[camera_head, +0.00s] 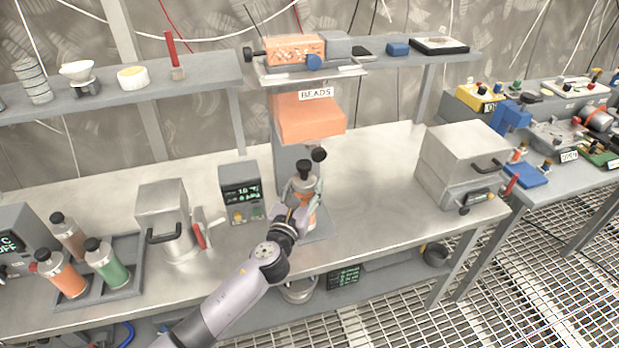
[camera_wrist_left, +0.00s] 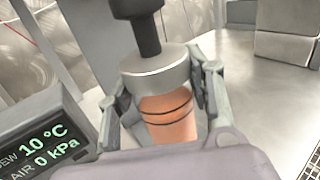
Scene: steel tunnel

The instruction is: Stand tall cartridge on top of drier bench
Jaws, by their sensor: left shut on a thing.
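My left gripper (camera_head: 305,192) is shut on an orange cartridge (camera_head: 303,183) with a grey collar and a black top. In the left wrist view the cartridge (camera_wrist_left: 168,118) stands roughly upright between the two fingers, with dark bands around its body. The gripper hides part of it in the head view. It is over the drier bench (camera_head: 370,190), in front of the column under the BEADS hopper (camera_head: 310,118). I cannot tell whether its bottom touches the plate there. My right gripper is not in view.
A grey tray (camera_head: 128,288) with brown, orange and green cartridges sits at the left. A metal canister (camera_head: 165,210) and a display box (camera_head: 240,193) stand left of my gripper. A steel box (camera_head: 462,160) stands at the right. Bench top between hopper and steel box is clear.

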